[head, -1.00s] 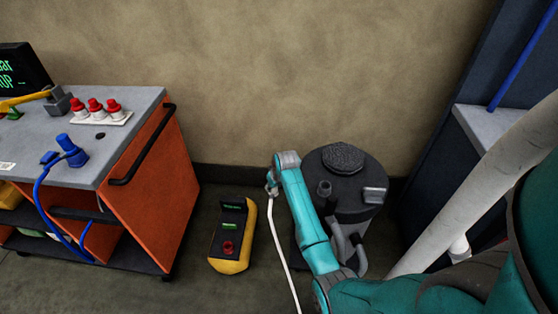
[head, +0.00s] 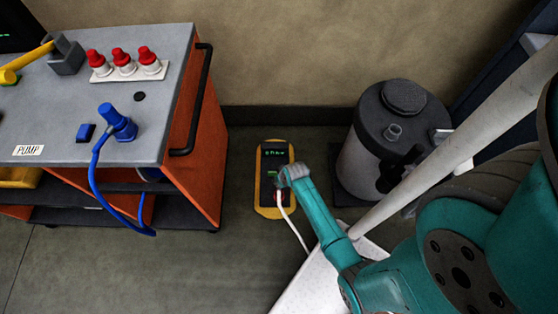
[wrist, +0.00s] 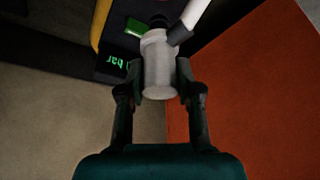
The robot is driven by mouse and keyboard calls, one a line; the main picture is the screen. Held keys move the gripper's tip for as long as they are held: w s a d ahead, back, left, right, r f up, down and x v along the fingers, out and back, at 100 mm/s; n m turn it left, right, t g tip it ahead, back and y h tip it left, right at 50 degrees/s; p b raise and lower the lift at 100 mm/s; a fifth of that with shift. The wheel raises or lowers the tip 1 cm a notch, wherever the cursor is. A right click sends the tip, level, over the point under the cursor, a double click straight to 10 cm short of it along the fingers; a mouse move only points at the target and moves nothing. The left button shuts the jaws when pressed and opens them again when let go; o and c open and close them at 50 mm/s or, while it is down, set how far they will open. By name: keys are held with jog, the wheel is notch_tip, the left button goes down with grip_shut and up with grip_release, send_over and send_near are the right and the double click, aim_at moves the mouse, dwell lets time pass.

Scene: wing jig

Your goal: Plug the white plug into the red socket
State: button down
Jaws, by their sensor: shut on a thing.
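My gripper (wrist: 158,85) is shut on the white plug (wrist: 159,65), a pale cylinder with its white cable (wrist: 194,13) leaving at one side. In the head view, my gripper (head: 283,180) is over the yellow and black box (head: 264,205) on the floor, with the cable (head: 293,230) trailing toward the lower right. In the wrist view, the plug is in front of the box's face, by a green label (wrist: 136,28) and a green-lit display (wrist: 117,62). The red socket is mostly hidden behind my gripper and the plug. I cannot tell whether the plug touches it.
An orange cart (head: 205,165) stands left of the box, with a blue plug (head: 118,122), red-topped knobs (head: 121,57) and a blue cable (head: 93,185). A grey canister (head: 366,150) stands to the right. Floor (head: 200,270) in front of the box is clear.

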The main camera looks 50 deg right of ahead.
jog(key=shift+w+a+f, duration=0.1)
jog(key=shift+a+f, duration=0.25)
jog(key=shift+f, duration=3.35)
jog(key=shift+f, duration=1.95)
jog(key=c, duration=0.7)
grip_release()
jog(key=shift+v, duration=6.05)
